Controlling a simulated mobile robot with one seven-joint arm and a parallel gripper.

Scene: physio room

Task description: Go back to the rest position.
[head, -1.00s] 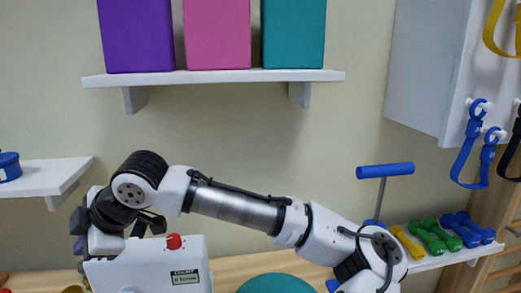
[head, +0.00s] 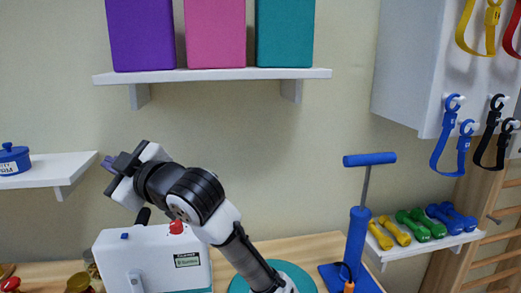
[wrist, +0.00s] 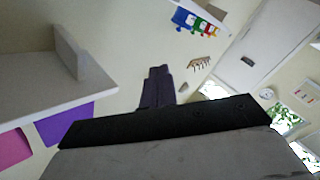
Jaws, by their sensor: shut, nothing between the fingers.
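My gripper (head: 113,163) is at the left of the head view, raised above the white box and pointing up and left. In the wrist view its dark fingers (wrist: 157,88) are together, with nothing between them. My arm rises from the bottom of the head view and bends above the white box. The gripper looks clear of the box and both wall shelves.
The white box (head: 150,262) with a red knob stands on the wooden table (head: 310,247). A blue pump (head: 357,235) and teal dome (head: 290,273) are to its right. A shelf (head: 215,75) holds three blocks above; a left shelf (head: 60,170) holds a blue pot (head: 12,160).

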